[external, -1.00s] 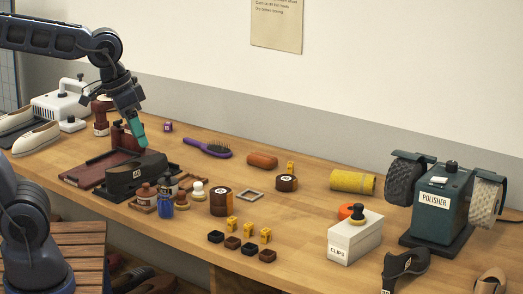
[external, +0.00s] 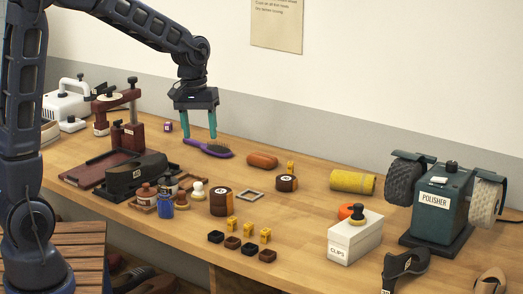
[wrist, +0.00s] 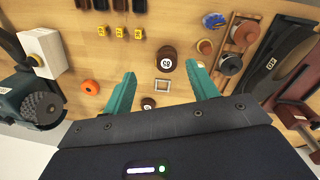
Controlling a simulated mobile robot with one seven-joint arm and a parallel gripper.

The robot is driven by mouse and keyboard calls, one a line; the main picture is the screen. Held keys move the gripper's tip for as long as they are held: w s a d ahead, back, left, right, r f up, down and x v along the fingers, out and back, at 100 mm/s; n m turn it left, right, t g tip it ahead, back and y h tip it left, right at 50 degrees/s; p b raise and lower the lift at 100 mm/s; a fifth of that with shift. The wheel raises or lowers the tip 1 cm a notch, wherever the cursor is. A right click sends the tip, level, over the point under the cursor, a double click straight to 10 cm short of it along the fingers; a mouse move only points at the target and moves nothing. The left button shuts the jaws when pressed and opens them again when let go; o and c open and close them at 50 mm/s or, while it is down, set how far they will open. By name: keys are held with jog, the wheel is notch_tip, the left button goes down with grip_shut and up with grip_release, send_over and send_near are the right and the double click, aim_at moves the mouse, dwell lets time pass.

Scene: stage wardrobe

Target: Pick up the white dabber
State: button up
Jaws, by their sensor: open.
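The white dabber (external: 198,190) stands upright on the bench in the external view, between the larger brown round tin (external: 221,202) and a small wooden tray of bottles. In the wrist view my open gripper (wrist: 160,75) shows the tin; I cannot surely pick out the dabber there.
A black shoe last (external: 137,176) and reddish press (external: 126,132) are at left. A square frame (external: 249,195), small blocks and dark cubes lie right of the tin. A clips box (external: 354,240) and polisher (external: 439,208) stand at right. Bare bench lies between frame and box.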

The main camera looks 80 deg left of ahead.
jog(key=a+f+n, duration=0.3)
jog(key=a+f, duration=0.3)
jog(key=a, duration=0.3)
jog(key=n+g+h, duration=0.1)
jog(key=n, duration=0.2)
send_near(198, 183)
jog(key=f, duration=0.3)
jog(key=d+f, duration=0.1)
jog(key=f, duration=0.6)
jog(key=shift+d+f, duration=0.3)
jog(key=c, duration=1.1)
